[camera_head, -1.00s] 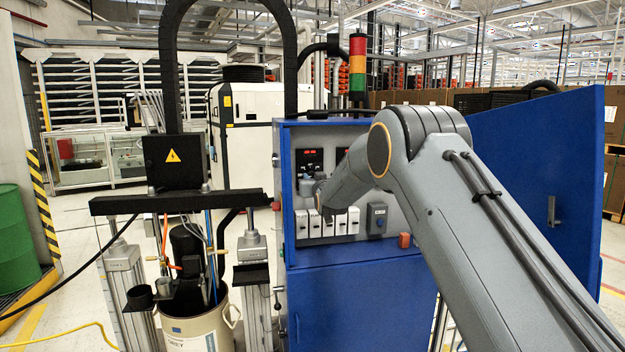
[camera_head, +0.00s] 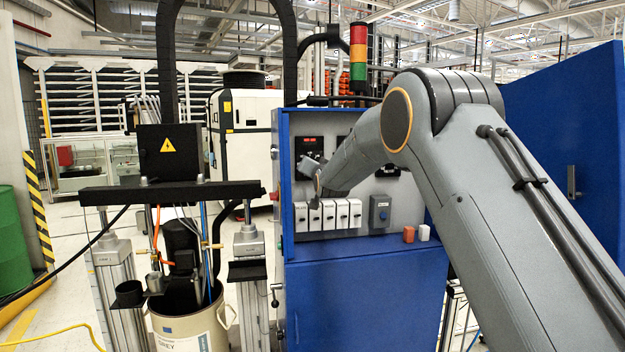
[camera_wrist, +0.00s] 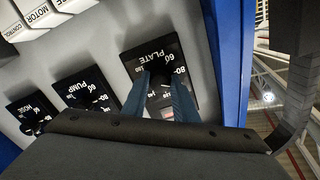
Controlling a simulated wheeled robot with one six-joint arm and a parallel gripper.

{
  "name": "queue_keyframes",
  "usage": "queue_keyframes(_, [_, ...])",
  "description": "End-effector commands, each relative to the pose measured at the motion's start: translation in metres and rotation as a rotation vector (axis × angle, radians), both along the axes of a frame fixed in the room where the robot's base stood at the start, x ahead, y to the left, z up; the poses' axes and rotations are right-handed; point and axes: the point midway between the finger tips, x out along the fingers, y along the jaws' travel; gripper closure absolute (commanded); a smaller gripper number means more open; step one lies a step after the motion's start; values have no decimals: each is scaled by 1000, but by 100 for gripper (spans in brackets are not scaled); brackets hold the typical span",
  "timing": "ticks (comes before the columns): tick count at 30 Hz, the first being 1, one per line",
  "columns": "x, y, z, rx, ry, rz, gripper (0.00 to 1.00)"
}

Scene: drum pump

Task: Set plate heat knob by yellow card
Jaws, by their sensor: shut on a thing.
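The black plate heat dial, marked PLATE (camera_wrist: 140,62), is on the grey panel of the blue cabinet (camera_head: 352,300). In the wrist view, the two blue fingers of my gripper (camera_wrist: 160,84) are over this dial and shut on its knob. The knob is mostly hidden between the fingers, and I cannot read its exact setting. Scale marks 60 and 80 show around it. In the head view my gripper (camera_head: 318,183) is at the panel's left side, above the white switches. I cannot make out a yellow card in either view.
The pump dial (camera_wrist: 88,90) and another dial (camera_wrist: 32,112) are beside the plate dial. A row of white switches (camera_head: 328,214) sits below. The open blue door (camera_head: 565,140) stands at the right.

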Motion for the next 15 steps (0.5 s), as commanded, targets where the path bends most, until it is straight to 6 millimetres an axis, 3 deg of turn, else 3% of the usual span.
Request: queue_keyframes(15, [0,0,-1,246,71,0,96])
